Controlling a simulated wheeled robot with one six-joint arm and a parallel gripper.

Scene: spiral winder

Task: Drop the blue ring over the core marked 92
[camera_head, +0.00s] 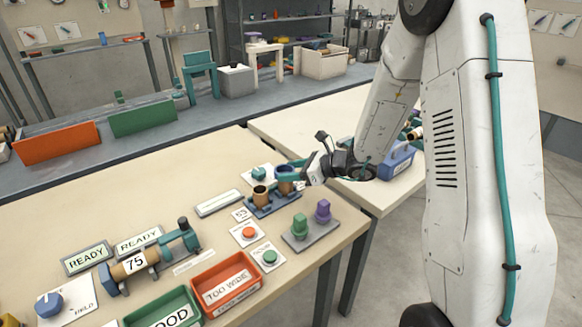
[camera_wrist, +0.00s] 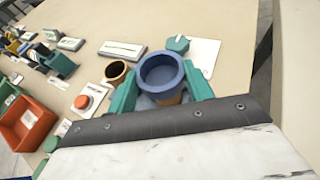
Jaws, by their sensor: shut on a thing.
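The blue ring (camera_wrist: 160,74) sits between the teal fingers of my gripper (camera_wrist: 160,88) in the wrist view, with its open top facing the camera. In the head view the blue ring (camera_head: 285,169) is at the upper end of the right-hand brown core (camera_head: 286,187). I cannot tell whether it is around that core or just above it. My gripper (camera_head: 297,175) is shut on the ring, reaching in from the right. A second brown core (camera_head: 260,196) stands bare to the left, also in the wrist view (camera_wrist: 117,72). Both are on a blue base (camera_head: 272,208). I cannot read a 92 on either core.
A card reading 53 (camera_head: 241,214) lies in front of the base. A grey plate (camera_head: 311,234) with green and purple knobs stands close by. Red and green buttons, a red TOO WIDE tray (camera_head: 226,284) and a winder holding a core marked 75 (camera_head: 135,262) are further left.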

